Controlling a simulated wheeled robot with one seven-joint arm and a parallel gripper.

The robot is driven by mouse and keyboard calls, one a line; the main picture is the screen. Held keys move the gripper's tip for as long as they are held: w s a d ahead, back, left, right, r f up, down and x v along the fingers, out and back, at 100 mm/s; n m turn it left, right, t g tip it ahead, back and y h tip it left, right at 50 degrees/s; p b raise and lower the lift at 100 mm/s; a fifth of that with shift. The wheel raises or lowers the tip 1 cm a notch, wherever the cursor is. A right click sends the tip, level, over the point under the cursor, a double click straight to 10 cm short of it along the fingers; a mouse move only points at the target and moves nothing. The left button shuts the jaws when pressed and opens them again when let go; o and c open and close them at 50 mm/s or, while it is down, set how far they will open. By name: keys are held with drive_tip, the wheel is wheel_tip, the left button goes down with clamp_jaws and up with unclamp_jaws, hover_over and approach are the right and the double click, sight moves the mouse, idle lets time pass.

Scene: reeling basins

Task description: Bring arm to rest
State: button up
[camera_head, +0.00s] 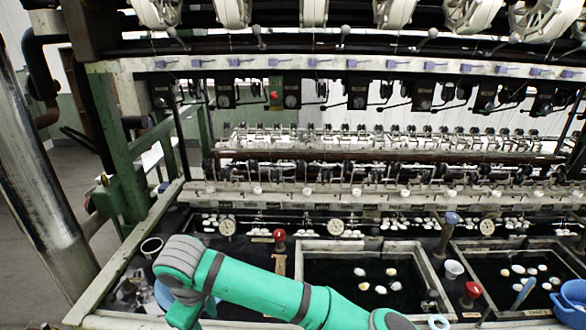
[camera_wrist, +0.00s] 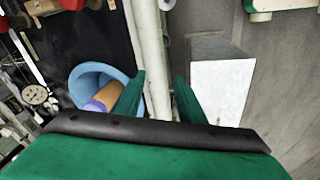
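My green arm crosses the bottom of the head view and bends down at the left of the basins; the gripper's fingers do not show clearly there. In the wrist view my gripper (camera_wrist: 160,77) has its two green fingers apart, with nothing held between them. A pale frame rail (camera_wrist: 150,50) runs behind the gap. A light blue bowl (camera_wrist: 86,76) is just left of the fingers, with a brown, purple-ended object (camera_wrist: 104,97) in it. Part of the blue bowl also shows behind my arm in the head view (camera_head: 162,295).
A dark basin (camera_head: 340,265) with several white cocoons (camera_head: 362,286) is right of my arm's bend. A second basin (camera_head: 510,250) lies farther right, near a blue container (camera_head: 571,300). The reeling machine's frame (camera_head: 120,175) rises at the left.

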drive_tip(key=s+a+r+m+t+y, duration=0.25)
drive_tip(key=a+y, duration=0.35)
drive_tip(key=a, duration=0.3)
drive_tip(key=s+a+r+m+t+y, duration=0.1)
drive_tip(key=a+m+y, duration=0.2)
drive_tip(key=a+y, duration=0.5)
drive_tip(key=s+d+f+m+t+h, duration=0.3)
drive_tip(key=d+f+m+t+h, duration=0.3)
drive_tip(key=d, duration=0.4)
drive_tip(key=s+d+f+m+t+h, duration=0.35)
drive_tip(key=d+f+m, duration=0.3)
drive_tip(key=d, duration=0.25)
drive_tip(key=s+d+f+n+h, duration=0.1)
drive_tip(key=s+d+h, duration=0.1)
drive_tip(key=s+d, duration=0.7)
drive_tip(key=s+d+f+n+h, duration=0.2)
drive_tip(key=s+d, duration=0.7)
drive_tip(key=s, duration=0.5)
drive_tip(key=shift+d+n+h, duration=0.3)
drive_tip(key=shift+d+h, duration=0.1)
drive_tip(key=shift+h, duration=0.25)
